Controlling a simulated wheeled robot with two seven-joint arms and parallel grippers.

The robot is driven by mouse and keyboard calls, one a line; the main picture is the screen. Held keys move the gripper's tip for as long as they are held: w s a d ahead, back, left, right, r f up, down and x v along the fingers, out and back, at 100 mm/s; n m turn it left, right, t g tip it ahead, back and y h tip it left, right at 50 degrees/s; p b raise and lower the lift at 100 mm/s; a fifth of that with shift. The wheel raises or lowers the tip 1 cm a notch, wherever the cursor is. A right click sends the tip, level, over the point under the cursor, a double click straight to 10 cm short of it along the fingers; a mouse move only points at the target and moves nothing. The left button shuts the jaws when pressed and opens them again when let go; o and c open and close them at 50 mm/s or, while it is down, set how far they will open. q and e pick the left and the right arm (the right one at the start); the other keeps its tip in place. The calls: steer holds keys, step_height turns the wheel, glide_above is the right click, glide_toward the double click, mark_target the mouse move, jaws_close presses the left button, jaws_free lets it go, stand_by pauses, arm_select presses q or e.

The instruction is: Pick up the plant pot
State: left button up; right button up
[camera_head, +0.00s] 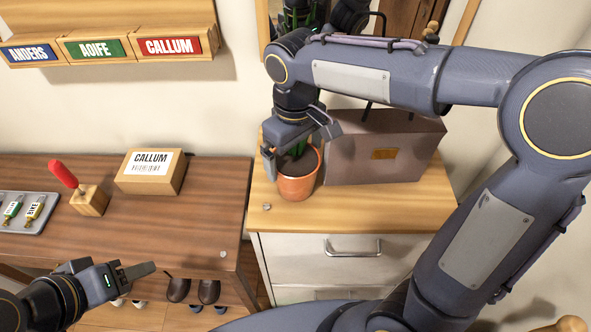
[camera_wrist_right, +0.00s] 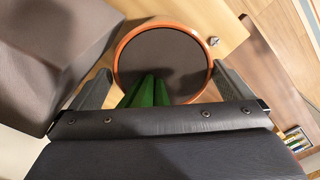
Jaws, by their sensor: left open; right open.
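The plant pot (camera_head: 297,187) is orange terracotta with dark soil and a green plant. It stands upright on the light wooden cabinet top (camera_head: 350,204). My right gripper (camera_head: 299,148) is above the pot, pointing down, with its fingers open on either side of the rim. In the right wrist view the pot's round rim and soil (camera_wrist_right: 163,55) lie between the two open fingers (camera_wrist_right: 165,88), with green stems near the palm. I cannot tell whether a finger touches the rim. My left gripper (camera_head: 135,272) is open and empty at the lower left, by the dark table's front edge.
A brown bag (camera_head: 375,160) stands close on the pot's right. A dark wooden table (camera_head: 180,225) on the left holds a CALLUM box (camera_head: 150,172), a red-handled tool in a block (camera_head: 88,199) and a grey tray (camera_head: 22,212). Shoes (camera_head: 192,290) are below it.

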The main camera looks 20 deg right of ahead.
steer(key=shift+s+f, duration=0.15)
steer(key=shift+f, duration=1.2)
steer(key=shift+s+f, duration=0.1)
steer(key=shift+f, duration=1.25)
steer(key=c, duration=1.1)
steer(key=shift+r, duration=0.1)
steer(key=shift+c, duration=0.9)
steer(key=shift+r, duration=0.15)
